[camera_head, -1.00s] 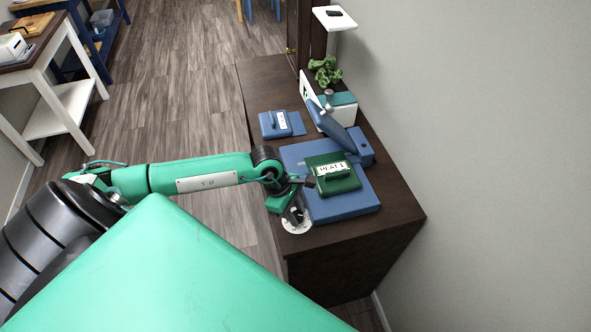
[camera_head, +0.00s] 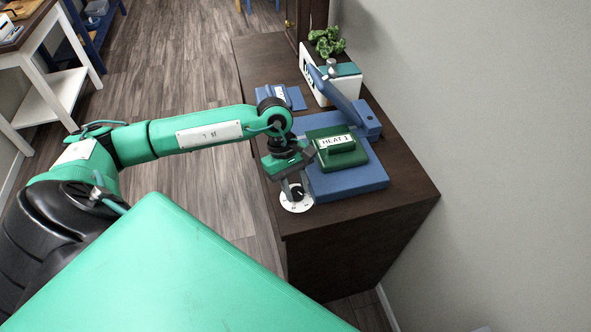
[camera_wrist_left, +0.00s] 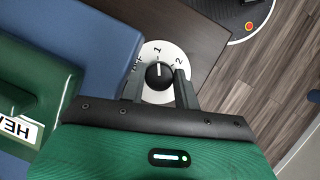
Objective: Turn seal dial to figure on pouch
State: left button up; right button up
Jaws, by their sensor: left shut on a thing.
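The seal dial is a white disc (camera_head: 297,204) with a black knob (camera_wrist_left: 158,75) at the desk's near left corner. In the left wrist view its figures include 1 and 2, and the knob's white mark points about toward the 1. My left gripper (camera_head: 297,186) reaches down over the dial, its fingers either side of the knob and shut on it. The green pouch (camera_head: 341,155), labelled "HEAT 1", lies on the blue sealer (camera_head: 352,183), right of the dial. The sealer's blue arm (camera_head: 337,88) is raised. My right gripper is not in view.
A blue labelled item (camera_head: 280,96) lies behind the sealer, near the desk's left edge. A white box (camera_head: 341,86) and a plant (camera_head: 326,41) stand further back. The dark desk (camera_head: 400,205) meets a grey wall at the right. Floor is open to the left.

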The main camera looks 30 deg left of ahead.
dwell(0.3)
pick_arm(q)
jog(key=o, duration=1)
jog(key=shift+c, duration=0.2)
jog(key=shift+s, duration=0.1)
jog(key=shift+r, duration=0.2)
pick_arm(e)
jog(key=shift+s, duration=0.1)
